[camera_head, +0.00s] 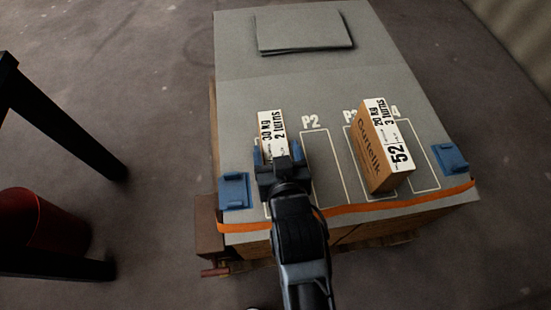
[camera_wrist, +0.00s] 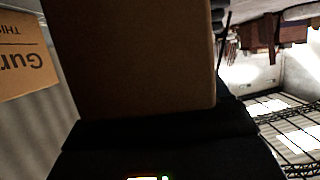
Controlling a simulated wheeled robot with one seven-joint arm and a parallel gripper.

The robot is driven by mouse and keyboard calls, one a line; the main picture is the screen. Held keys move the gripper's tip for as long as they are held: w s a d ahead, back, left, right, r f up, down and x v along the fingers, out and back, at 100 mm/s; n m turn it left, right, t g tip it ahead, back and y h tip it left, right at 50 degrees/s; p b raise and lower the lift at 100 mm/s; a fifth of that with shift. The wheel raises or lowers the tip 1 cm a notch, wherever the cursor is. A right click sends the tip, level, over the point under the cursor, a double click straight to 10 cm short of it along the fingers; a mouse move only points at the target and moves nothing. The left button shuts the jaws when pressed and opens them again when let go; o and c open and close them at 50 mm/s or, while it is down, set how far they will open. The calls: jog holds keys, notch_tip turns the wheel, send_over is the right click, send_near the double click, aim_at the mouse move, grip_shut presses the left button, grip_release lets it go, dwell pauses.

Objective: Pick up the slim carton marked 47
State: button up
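A slim carton with a white label reading "30 kg, 2 turns" (camera_head: 272,130) stands on the pallet top at the left marked slot. Its number is hidden behind my gripper, so I cannot read a 47. My gripper (camera_head: 280,155) is at its near end, with a blue finger on each side. Whether the fingers press on it or stand slightly apart is unclear. In the wrist view a plain brown carton face (camera_wrist: 130,60) fills the middle, close to the dark gripper body; the fingertips do not show.
A wider carton marked 52 (camera_head: 375,158) stands to the right; its printed side also shows in the wrist view (camera_wrist: 22,62). The P2 slot (camera_head: 326,175) between them is empty. Blue corner brackets (camera_head: 234,191) (camera_head: 451,158) and an orange strap (camera_head: 350,210) edge the front. A grey sheet (camera_head: 303,30) lies at the back.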

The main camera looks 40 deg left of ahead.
grip_shut()
jog(key=shift+r, duration=0.15)
dwell(0.6)
